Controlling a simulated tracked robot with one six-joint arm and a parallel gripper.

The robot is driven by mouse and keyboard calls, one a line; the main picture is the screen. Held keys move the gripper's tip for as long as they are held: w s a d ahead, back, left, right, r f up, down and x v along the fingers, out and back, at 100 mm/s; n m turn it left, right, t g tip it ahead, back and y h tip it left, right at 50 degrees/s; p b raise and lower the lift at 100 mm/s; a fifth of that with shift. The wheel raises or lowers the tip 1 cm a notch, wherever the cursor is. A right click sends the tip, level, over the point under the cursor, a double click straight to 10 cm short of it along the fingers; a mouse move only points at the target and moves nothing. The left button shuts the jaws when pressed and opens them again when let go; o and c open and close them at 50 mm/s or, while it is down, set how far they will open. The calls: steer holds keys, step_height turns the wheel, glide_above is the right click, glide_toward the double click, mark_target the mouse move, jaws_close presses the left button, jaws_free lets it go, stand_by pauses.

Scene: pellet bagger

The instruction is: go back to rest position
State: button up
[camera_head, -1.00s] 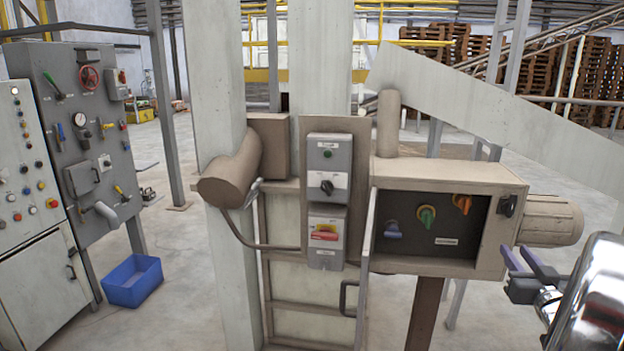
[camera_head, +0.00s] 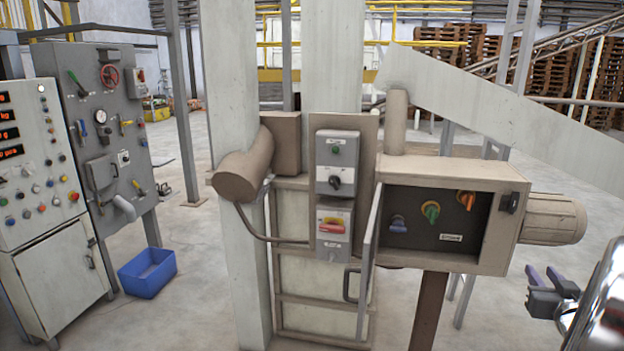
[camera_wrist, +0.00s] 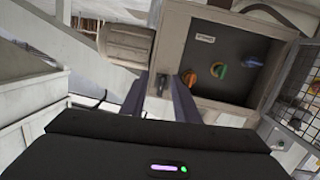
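My gripper (camera_head: 545,278) is at the lower right in the head view, to the right of the open switch box (camera_head: 490,255) and apart from it. In the wrist view my gripper's two fingers (camera_wrist: 162,85) stand apart with nothing between them. The box (camera_wrist: 183,50) shows beyond them, upside down. It holds a blue knob (camera_head: 398,224), a green knob (camera_head: 431,211) and an orange knob (camera_head: 466,199). Its door (camera_head: 369,245) stands open on the left side.
A grey switch panel (camera_head: 336,190) with a red-yellow switch is left of the box. A motor (camera_head: 553,219) sticks out on its right. Control cabinets (camera_head: 60,280) and a blue bin (camera_head: 147,274) are at the left. Floor between bin and machine is clear.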

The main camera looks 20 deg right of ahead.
steer(key=s+f+m+g, duration=0.2)
steer(key=s+f+g, duration=0.3)
steer(key=s+f, duration=0.15)
steer(key=a+f+g+y, duration=0.1)
steer(key=a+f+g, duration=0.2)
steer(key=a, duration=0.3)
steer(key=a+r+n+y, duration=0.2)
steer(key=a+n+y, duration=0.1)
steer(key=a, duration=1.3)
steer(key=a+r+n+y, duration=0.2)
steer(key=a+n+y, duration=0.1)
steer(key=a, duration=1.2)
steer(key=a+r+n+y, duration=0.2)
steer(key=a+r, duration=0.1)
steer(key=a, duration=1.3)
steer(key=shift+s+a+n+t+y, duration=0.25)
steer(key=shift+a+n+t+y, duration=0.05)
steer(key=shift+n+y, duration=0.1)
steer(key=shift+d, duration=0.1)
